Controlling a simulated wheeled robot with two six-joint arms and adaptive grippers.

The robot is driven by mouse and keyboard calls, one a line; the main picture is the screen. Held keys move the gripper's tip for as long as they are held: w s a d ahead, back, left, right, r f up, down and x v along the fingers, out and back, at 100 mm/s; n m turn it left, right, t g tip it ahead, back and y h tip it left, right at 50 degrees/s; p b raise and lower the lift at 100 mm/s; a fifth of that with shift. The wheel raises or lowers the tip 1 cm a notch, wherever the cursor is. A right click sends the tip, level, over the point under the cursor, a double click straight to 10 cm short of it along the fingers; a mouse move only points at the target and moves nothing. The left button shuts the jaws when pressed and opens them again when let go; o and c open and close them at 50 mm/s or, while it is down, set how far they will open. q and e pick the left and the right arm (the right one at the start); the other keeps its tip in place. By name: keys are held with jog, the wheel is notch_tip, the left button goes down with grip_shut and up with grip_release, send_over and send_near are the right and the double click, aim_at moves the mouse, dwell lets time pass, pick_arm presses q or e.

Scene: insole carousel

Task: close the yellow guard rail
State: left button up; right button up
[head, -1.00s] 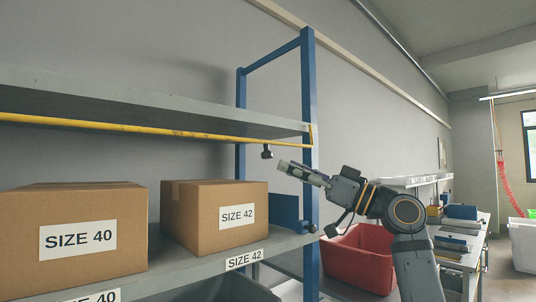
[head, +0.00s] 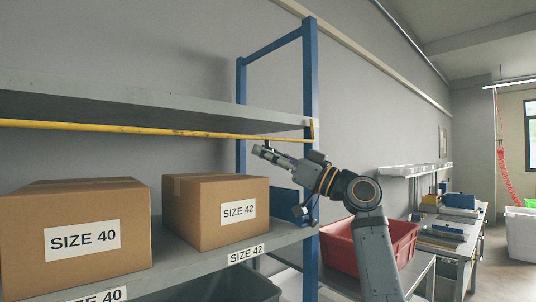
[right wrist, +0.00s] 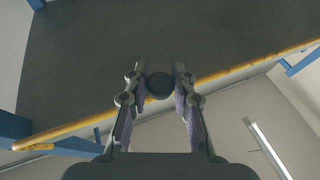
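The yellow guard rail (head: 150,131) runs level along the upper shelf's front, just under its edge, above the boxes. It also crosses the right wrist view (right wrist: 240,72) at a slant. A dark round knob (right wrist: 159,85) on the rail shows between my right gripper's fingers (right wrist: 159,78). These fingers are apart, one on each side of the knob, with a small gap visible. In the head view my right gripper (head: 259,151) is just below the rail, near its right end, and hides most of the knob. My left gripper is not in view.
Cardboard boxes marked SIZE 40 (head: 40,240) and SIZE 42 (head: 190,220) stand on the lower shelf (head: 200,262). A blue upright (head: 311,90) rises close behind my right arm. A red bin (head: 400,240) and a workbench stand to the right.

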grip_shut()
jog(key=shift+d, duration=0.1)
jog(key=s+d+r+m+g+h+p, duration=0.2)
jog(key=s+d+g+h+p, duration=0.1)
jog(key=p, duration=0.6)
jog(key=shift+s+r+m+h, duration=0.4)
jog(key=shift+s+h, duration=0.35)
jog(key=shift+h, duration=0.55)
jog(key=shift+d, duration=0.1)
jog(key=shift+f, duration=0.1)
